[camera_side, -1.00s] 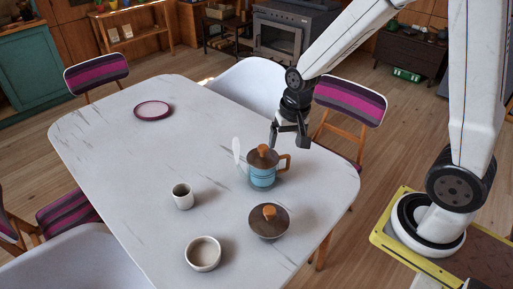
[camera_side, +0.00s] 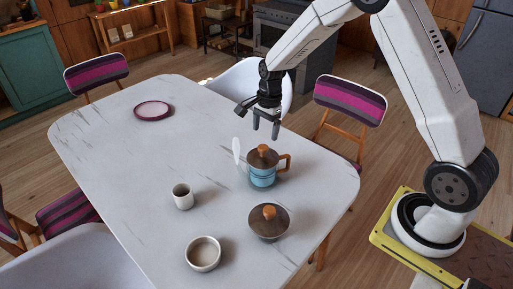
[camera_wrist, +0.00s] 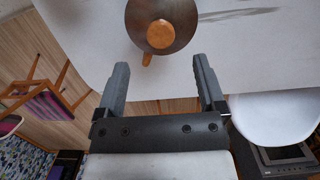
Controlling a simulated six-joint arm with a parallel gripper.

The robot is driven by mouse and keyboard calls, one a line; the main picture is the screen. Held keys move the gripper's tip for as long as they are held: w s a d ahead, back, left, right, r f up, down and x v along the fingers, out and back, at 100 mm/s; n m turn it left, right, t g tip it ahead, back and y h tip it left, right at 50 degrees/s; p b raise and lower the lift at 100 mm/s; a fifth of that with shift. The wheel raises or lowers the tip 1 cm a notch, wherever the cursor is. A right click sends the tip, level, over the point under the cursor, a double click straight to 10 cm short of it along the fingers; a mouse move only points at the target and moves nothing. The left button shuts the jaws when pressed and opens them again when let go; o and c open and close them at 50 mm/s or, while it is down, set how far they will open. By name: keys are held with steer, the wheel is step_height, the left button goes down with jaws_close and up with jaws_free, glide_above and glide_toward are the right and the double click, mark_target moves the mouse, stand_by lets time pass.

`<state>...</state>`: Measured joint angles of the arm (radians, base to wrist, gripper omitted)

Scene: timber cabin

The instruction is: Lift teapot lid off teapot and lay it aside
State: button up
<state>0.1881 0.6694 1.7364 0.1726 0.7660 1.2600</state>
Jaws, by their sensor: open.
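The teapot (camera_side: 262,177) stands upright on the table, with a blue band, a wooden handle on its right and a pale spout on its left. Its dark brown lid (camera_side: 262,157) with an orange-brown knob sits on top. My gripper (camera_side: 265,127) is open and empty, above and slightly behind the teapot in the side view. In the wrist view the lid (camera_wrist: 178,20) and its round knob lie beyond my open fingertips (camera_wrist: 160,62), near the top edge. The lid hides most of the teapot there; a bit of the handle shows.
A bowl with a brown lid and orange knob (camera_side: 270,222) stands in front of the teapot. A small cup (camera_side: 183,196), an open bowl (camera_side: 203,253) and a dark red plate (camera_side: 153,110) are also on the table (camera_side: 120,160). Chairs surround it. The table's left part is mostly clear.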

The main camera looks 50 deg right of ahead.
mark_target(263, 146)
steer(key=shift+a+f, duration=0.15)
steer(key=shift+f, duration=0.95)
steer(key=shift+f, duration=0.1)
steer(key=shift+a+f, duration=0.15)
steer(key=shift+f, duration=1.1)
steer(key=shift+a+f, duration=0.15)
steer(key=shift+f, duration=1.1)
jaws_close()
